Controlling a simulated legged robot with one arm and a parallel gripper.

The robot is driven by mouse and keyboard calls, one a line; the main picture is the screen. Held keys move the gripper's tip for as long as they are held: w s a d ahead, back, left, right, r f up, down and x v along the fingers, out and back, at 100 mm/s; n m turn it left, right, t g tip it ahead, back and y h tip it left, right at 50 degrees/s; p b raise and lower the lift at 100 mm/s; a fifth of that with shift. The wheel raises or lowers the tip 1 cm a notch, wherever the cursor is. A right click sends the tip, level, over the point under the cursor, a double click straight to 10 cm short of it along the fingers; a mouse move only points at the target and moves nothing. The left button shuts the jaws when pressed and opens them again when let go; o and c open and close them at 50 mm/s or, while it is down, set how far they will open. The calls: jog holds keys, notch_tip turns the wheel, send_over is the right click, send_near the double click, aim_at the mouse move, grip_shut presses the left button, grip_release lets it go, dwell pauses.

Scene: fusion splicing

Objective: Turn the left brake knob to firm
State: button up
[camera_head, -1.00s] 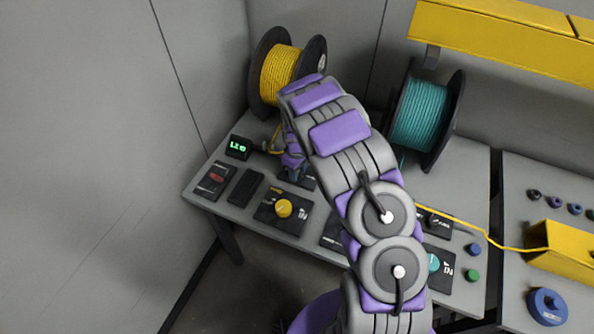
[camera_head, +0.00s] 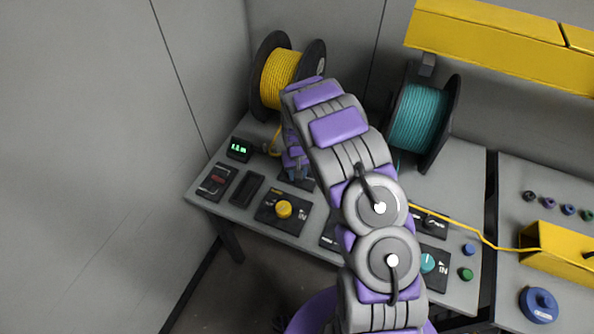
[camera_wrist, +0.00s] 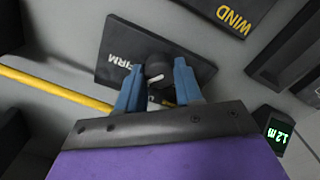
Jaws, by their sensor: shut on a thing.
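In the wrist view, the left brake knob (camera_wrist: 157,66) is a small black knob with a white pointer mark. It sits on a dark plate (camera_wrist: 122,48) lettered FIRM; the other lettering is hidden. The blue fingers of my gripper (camera_wrist: 160,82) stand one on each side of the knob and are shut on it. The pointer's exact setting is hard to read past the fingers. In the head view my gripper (camera_head: 295,170) is low over the bench, below the yellow spool (camera_head: 279,78), and my arm hides the knob.
A yellow knob (camera_head: 284,209) is on the panel just in front. A small green-lit display (camera_head: 239,149) stands left. A teal spool (camera_head: 420,118) is at the back. A yellow line (camera_wrist: 60,90) runs close beside the plate.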

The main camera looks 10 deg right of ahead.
jog(key=m, duration=0.4)
jog(key=shift+s, duration=0.2)
jog(key=shift+f, duration=0.1)
dwell(0.5)
jog(key=o, duration=1)
jog(key=shift+o, duration=0.2)
jog(key=shift+w, duration=0.1)
notch_tip(320, 180, up, 18)
jog(key=p, duration=0.2)
jog(key=shift+f+p, duration=0.25)
jog(key=shift+p, duration=0.15)
jog(key=shift+a, duration=0.1)
